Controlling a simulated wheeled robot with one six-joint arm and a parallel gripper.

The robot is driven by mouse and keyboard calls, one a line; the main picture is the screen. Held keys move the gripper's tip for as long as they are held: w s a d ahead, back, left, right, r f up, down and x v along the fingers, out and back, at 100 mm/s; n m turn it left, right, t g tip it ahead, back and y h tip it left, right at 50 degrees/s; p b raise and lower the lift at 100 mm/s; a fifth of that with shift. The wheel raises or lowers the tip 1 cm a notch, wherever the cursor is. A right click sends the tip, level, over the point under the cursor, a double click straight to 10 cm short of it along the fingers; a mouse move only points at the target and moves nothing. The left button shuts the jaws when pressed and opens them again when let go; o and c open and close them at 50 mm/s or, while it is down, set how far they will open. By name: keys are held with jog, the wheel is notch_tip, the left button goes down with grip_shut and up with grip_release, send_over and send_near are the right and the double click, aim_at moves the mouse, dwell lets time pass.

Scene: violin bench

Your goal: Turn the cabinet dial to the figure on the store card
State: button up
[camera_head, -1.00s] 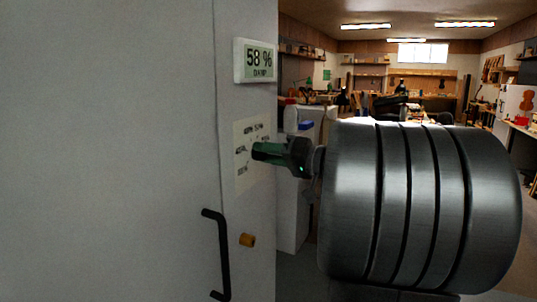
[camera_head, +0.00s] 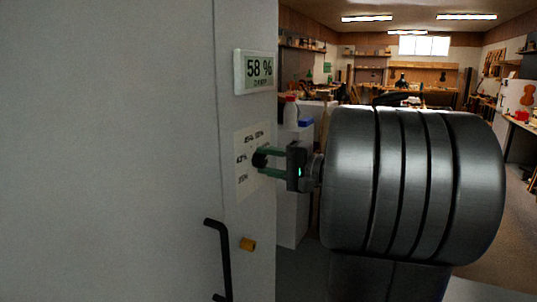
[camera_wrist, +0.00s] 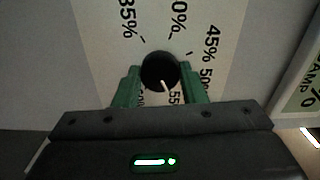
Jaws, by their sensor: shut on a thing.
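The cabinet dial (camera_head: 260,159) is a round black knob on a pale scale plate (camera_head: 242,185) on the grey cabinet side. In the wrist view the dial (camera_wrist: 157,69) has a white pointer line aimed down and slightly right, towards a partly hidden mark that looks like 55%. Marks 35%, 45% and 50% also show around it. My gripper (camera_head: 265,162) has one green finger on each side of the dial and is shut on it; it also shows in the wrist view (camera_wrist: 160,86). I see no store card.
A display (camera_head: 255,72) above the dial reads 58 %. A black bar handle (camera_head: 224,258) and a tan knob (camera_head: 248,244) sit below the dial. The workshop with benches lies beyond, right of the cabinet.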

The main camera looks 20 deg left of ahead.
jog(key=m+p, duration=0.2)
jog(key=m, duration=0.1)
jog(key=m+p, duration=0.3)
jog(key=shift+r+m, duration=0.2)
jog(key=shift+m, duration=0.1)
jog(key=m+p, duration=0.2)
jog(key=p, duration=0.1)
jog(key=shift+m, duration=0.4)
jog(key=shift+f+m+p, duration=0.2)
jog(key=shift+m+p, duration=0.35)
jog(key=shift+m, duration=0.05)
jog(key=shift+f, duration=0.1)
jog(key=o, duration=1)
jog(key=d+b, duration=0.1)
jog(key=d, duration=0.3)
jog(key=s+d, duration=0.1)
jog(key=d, duration=0.4)
jog(key=s+d+b, duration=0.1)
jog(key=d, duration=0.3)
jog(key=shift+d+b, duration=0.3)
jog(key=shift+d, duration=0.05)
jog(key=shift+a, duration=0.1)
